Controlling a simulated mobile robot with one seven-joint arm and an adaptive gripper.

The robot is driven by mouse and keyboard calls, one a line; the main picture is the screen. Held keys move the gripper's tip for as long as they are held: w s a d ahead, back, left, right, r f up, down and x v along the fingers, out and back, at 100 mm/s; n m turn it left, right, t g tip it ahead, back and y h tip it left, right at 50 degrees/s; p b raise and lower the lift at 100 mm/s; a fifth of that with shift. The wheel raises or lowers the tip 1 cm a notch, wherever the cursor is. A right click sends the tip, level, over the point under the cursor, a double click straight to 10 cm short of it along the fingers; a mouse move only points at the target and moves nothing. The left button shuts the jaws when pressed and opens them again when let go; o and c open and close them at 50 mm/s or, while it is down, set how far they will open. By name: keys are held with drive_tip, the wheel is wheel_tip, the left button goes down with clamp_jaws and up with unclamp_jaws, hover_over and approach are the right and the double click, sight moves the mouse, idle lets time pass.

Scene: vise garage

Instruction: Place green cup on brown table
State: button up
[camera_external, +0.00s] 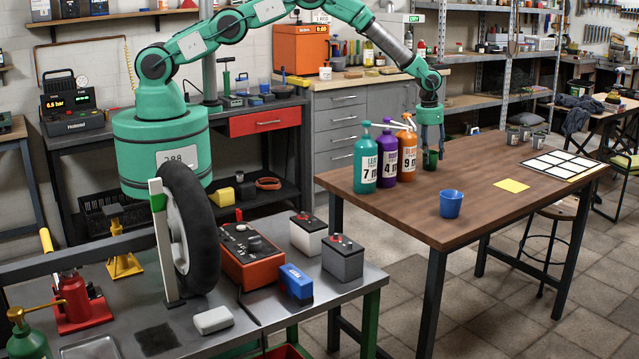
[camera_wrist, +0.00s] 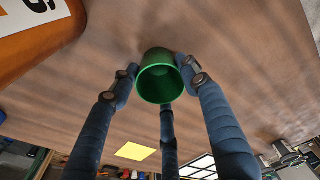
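The green cup (camera_external: 430,159) is at the brown table (camera_external: 390,203), just right of the bottles. In the wrist view the cup (camera_wrist: 160,78) sits between my gripper's blue fingers with its open mouth toward the camera. My gripper (camera_external: 431,146) points down from above. In the wrist view its fingertips (camera_wrist: 160,85) meet the cup's sides and rim, so it looks shut on the cup. I cannot tell whether the cup's base touches the tabletop. A yellow square (camera_external: 511,185) lies flat on the table to the right.
Teal, purple and orange pump bottles (camera_external: 386,158) stand close left of the cup. A blue cup (camera_external: 451,204) stands near the front edge. Several grey cans (camera_external: 525,131) and a white grid sheet (camera_external: 557,165) are at the right. The tabletop between them is clear.

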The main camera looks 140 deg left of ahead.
sight(426, 169)
drive_tip(key=o, duration=0.4)
drive_tip(key=shift+r, duration=0.1)
drive_tip(key=shift+s+d+r+p, duration=0.1)
drive_tip(key=shift+d+r, duration=0.1)
drive_tip(key=shift+r, duration=1.8)
drive_tip(key=shift+d+r+p, duration=0.15)
drive_tip(key=shift+d+r, duration=0.05)
drive_tip(key=shift+r, duration=1.75)
drive_tip(key=shift+s+d+r+p, duration=0.1)
drive_tip(key=shift+d+r, duration=0.1)
drive_tip(key=shift+r, duration=1.8)
